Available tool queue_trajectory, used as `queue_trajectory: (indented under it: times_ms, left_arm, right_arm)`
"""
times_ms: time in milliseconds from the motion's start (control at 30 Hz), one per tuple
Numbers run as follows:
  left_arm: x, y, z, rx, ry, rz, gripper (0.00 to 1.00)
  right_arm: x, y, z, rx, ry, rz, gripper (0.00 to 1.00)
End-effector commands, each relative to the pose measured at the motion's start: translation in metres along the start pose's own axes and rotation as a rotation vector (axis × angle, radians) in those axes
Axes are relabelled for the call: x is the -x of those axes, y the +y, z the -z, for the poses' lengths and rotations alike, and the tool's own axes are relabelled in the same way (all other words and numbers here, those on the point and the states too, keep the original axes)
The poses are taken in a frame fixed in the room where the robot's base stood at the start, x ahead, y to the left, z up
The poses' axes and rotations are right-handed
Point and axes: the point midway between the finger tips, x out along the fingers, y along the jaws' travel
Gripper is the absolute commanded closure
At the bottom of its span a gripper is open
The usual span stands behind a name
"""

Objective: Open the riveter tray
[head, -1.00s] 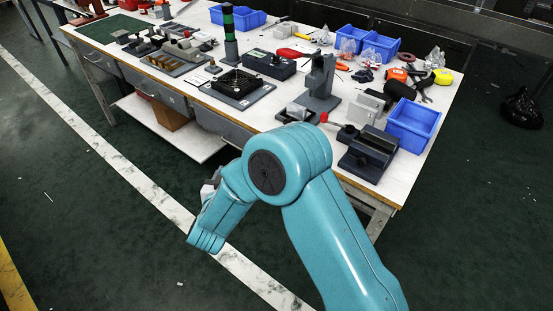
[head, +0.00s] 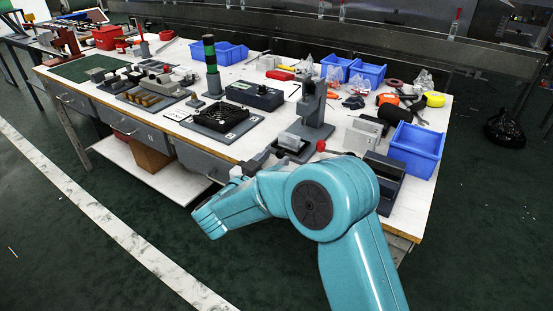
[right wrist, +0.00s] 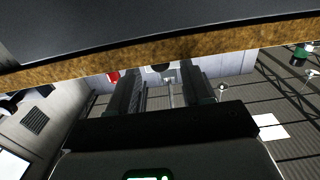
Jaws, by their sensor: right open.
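A grey upright press (head: 314,112) stands on the workbench; it appears to be the riveter. A red-knobbed lever (head: 321,146) shows beside it. A small dark tray-like part (head: 290,147) with a pale block lies at its base; I cannot tell if it is the riveter tray. My right gripper (head: 250,167) is at the bench's front edge, below and left of the press, partly hidden by my teal arm. The right wrist view shows its open, empty fingers (right wrist: 163,85) close to a brown edge (right wrist: 150,50). My left gripper is out of view.
The white bench top (head: 225,160) is crowded. A grey drawer (head: 135,133) and another drawer front (head: 200,160) sit under it. A blue bin (head: 415,150) stands at the right end. A black fan unit (head: 221,118) is left of the press. The floor in front is clear.

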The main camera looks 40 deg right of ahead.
Motion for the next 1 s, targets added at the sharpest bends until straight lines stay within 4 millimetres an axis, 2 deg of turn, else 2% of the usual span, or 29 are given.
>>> queue_trajectory:
  times_ms: [100, 200, 500, 567, 600, 667, 800, 1000]
  left_arm:
    - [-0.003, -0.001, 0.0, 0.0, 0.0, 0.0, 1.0]
    - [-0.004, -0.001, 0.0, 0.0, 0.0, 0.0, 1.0]
    - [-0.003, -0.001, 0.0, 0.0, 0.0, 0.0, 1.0]
    - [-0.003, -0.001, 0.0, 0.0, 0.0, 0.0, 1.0]
    - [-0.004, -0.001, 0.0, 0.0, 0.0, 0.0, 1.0]
    - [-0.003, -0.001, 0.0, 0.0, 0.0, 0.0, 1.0]
    - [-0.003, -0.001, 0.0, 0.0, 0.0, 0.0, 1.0]
    - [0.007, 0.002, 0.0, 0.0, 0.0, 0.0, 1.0]
  right_arm:
    - [-0.016, 0.0, -0.001, -0.001, 0.0, -0.003, 0.51]
    - [-0.023, 0.0, 0.0, -0.001, 0.0, -0.002, 0.51]
    - [-0.026, -0.002, 0.0, 0.0, 0.0, -0.003, 0.51]
    - [-0.026, -0.002, 0.0, 0.0, 0.0, -0.003, 0.71]
    - [-0.026, -0.002, 0.0, 0.0, 0.0, -0.003, 0.84]
    - [-0.026, -0.002, 0.0, 0.0, -0.001, -0.003, 1.0]
    - [-0.025, -0.002, 0.0, 0.0, -0.001, -0.003, 1.0]
    - [-0.013, -0.002, 0.001, 0.001, -0.001, -0.002, 1.0]
